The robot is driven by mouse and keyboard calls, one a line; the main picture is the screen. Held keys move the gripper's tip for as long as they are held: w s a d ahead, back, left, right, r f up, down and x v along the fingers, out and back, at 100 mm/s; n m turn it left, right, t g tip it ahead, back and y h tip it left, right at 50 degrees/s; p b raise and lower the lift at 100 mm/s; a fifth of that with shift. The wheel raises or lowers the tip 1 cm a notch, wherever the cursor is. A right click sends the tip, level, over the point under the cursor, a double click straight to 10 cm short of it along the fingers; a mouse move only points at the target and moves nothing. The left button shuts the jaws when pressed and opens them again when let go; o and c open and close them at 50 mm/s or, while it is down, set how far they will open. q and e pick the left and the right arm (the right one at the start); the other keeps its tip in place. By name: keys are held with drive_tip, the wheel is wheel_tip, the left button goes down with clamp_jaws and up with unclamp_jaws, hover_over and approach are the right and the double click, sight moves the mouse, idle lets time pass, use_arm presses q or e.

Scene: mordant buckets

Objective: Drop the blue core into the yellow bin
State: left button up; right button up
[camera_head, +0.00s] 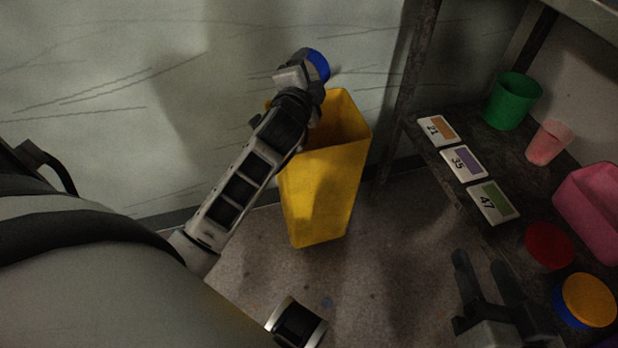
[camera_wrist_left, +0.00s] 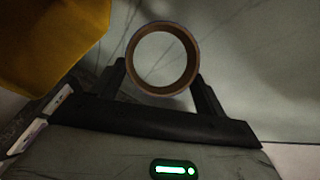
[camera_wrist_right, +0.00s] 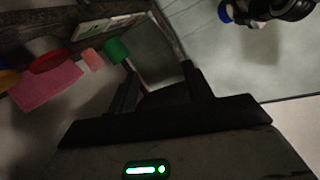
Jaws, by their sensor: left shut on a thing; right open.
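The blue core (camera_head: 319,65) is held up by my left gripper (camera_head: 296,78), which is shut on it. In the left wrist view, the core shows end-on as a brownish hollow ring (camera_wrist_left: 130,57) between the two fingers. The yellow bin (camera_head: 322,195) stands on the floor, open at the top. In the head view the core appears just beyond the bin's far rim; its exact height and whether it is over the opening cannot be told. The bin also shows in the left wrist view (camera_wrist_left: 45,40). My right gripper (camera_head: 480,265) is open and empty beside the shelf.
A dark shelf (camera_head: 470,215) on the right holds a green cup (camera_head: 513,101), a pink cup (camera_head: 548,143), a pink bin (camera_head: 595,205), a red round item (camera_head: 549,246), a yellow-and-blue round item (camera_head: 589,300) and numbered cards (camera_head: 464,163). A wall is behind the yellow bin.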

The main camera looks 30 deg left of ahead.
use_arm(q)
wheel_tip(320, 180, down, 6)
drive_tip(key=b, duration=0.6)
drive_tip(key=shift+f, duration=0.25)
use_arm(e)
drive_tip(key=shift+w+a+r+n+t+y, duration=0.15)
drive_tip(key=shift+w+r+t+y, duration=0.3)
drive_tip(key=shift+r+t, duration=0.3)
drive_tip(key=shift+w+r+n+t+y, duration=0.25)
drive_tip(key=shift+r+t+y, duration=0.25)
drive_tip(key=shift+r, duration=0.4)
drive_tip(key=shift+w+a+r+n+t+y, duration=0.1)
drive_tip(key=shift+w+r+t+y, duration=0.35)
drive_tip(key=shift+r+t, duration=0.3)
use_arm(q)
drive_tip(key=o, duration=1)
drive_tip(key=shift+o, duration=0.2)
drive_tip(key=p+v, duration=0.1)
drive_tip(key=v, duration=0.6)
drive_tip(key=shift+s+p, duration=0.25)
drive_tip(key=shift+p, duration=0.15)
use_arm(e)
drive_tip(key=f+g, duration=0.1)
drive_tip(key=s+f+m+g, duration=0.2)
drive_tip(key=shift+s+a+f+h, duration=0.1)
drive_tip(key=shift+a+f+h, duration=0.25)
drive_tip(key=shift+f+h, duration=0.05)
